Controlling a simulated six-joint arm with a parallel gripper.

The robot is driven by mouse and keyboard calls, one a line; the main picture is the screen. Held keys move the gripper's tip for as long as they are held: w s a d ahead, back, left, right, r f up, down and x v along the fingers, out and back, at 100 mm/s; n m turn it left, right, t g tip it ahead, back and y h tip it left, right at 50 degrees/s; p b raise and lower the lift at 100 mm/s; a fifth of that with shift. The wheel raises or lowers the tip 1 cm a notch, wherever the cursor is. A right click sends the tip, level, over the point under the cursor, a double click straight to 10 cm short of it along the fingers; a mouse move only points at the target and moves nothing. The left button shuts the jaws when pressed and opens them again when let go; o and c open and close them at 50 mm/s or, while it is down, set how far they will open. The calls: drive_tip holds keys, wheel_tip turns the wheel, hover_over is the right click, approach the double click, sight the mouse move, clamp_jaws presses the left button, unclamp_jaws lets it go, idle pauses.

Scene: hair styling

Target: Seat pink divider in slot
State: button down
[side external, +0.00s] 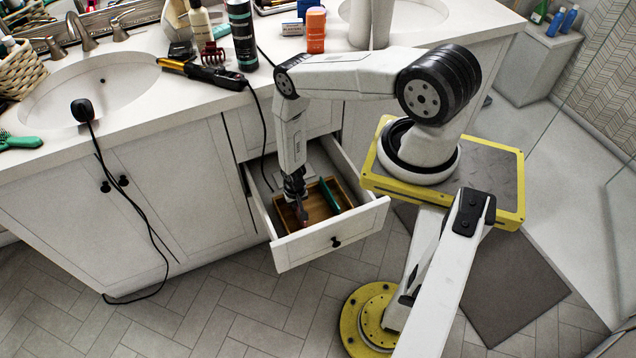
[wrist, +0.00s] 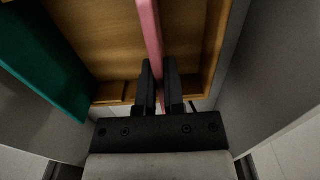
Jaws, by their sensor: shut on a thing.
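The pink divider (wrist: 150,30) is a thin bar, held between the two fingers of my gripper (wrist: 159,85) in the wrist view. It stretches away from the fingers over the wooden tray (wrist: 110,50). In the side view my gripper (side external: 299,200) points down into the open drawer, and only a small part of the divider shows near the fingertips. The green divider (side external: 329,195) stands in the tray to the right; it shows at the left in the wrist view (wrist: 45,60). Whether the pink divider sits in a slot cannot be told.
The open drawer (side external: 375,214) has white walls close around the tray. A curling iron (side external: 215,76) lies on the counter (side external: 135,65) above, its cord hanging beside the drawer. Bottles (side external: 241,35) stand farther back.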

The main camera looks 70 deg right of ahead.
drive_tip(key=c, duration=0.7)
unclamp_jaws()
drive_tip(key=shift+f, duration=0.1)
drive_tip(key=shift+c, duration=0.2)
wheel_tip(320, 180, up, 12)
drive_tip(key=shift+r, duration=0.25)
idle(0.6)
